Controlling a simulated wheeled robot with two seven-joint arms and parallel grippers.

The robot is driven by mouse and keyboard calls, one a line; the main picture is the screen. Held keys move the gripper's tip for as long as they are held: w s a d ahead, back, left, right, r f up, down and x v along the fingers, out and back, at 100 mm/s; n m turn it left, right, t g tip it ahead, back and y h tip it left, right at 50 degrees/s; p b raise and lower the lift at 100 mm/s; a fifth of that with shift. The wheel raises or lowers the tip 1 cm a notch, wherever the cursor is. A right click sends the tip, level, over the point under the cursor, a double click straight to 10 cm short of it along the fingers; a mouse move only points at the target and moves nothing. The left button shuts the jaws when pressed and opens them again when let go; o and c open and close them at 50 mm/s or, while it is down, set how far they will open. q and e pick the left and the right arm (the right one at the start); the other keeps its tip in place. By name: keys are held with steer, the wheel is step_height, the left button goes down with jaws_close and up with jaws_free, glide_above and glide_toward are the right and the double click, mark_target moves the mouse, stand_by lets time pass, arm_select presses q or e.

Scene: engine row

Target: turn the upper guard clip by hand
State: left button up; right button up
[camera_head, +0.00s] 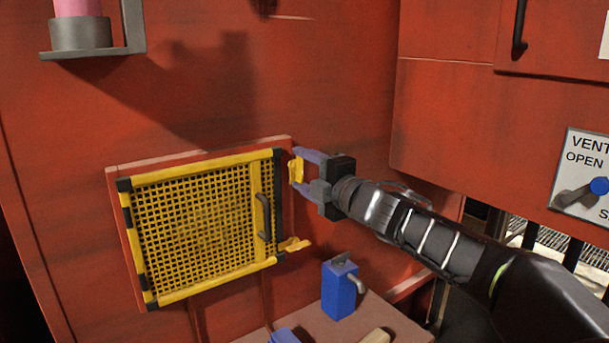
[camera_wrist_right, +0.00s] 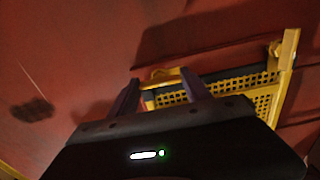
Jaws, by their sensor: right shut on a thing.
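The yellow upper guard clip (camera_head: 296,170) stands at the upper right edge of the yellow mesh guard (camera_head: 275,215). My right gripper (camera_head: 300,167) is shut on this clip, with its purple fingers on either side of it. The right wrist view shows the fingers (camera_wrist_right: 160,88) around a yellow piece, with the guard's mesh behind; the hold is partly hidden by the gripper body. A second yellow clip (camera_head: 294,244), the lower one, sticks out to the right at the guard's lower right edge. The guard has a black handle (camera_head: 264,217) on its right side. My left gripper is not in view.
A blue can (camera_head: 340,291) stands on a ledge (camera_head: 385,318) below the gripper, with another blue thing and a tan thing near it. A bracket (camera_head: 100,48) holds a pink cylinder at the upper left. A vent sign with a lever (camera_head: 577,196) is on the right.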

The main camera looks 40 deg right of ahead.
steer(key=shift+r+n, duration=0.25)
steer(key=shift+n, duration=0.05)
steer(key=o, duration=1.4)
steer(key=shift+w+f, duration=0.15)
steer(key=shift+f, duration=0.05)
steer(key=shift+c, duration=0.2)
steer(key=s, duration=0.8)
steer(key=shift+a, duration=0.15)
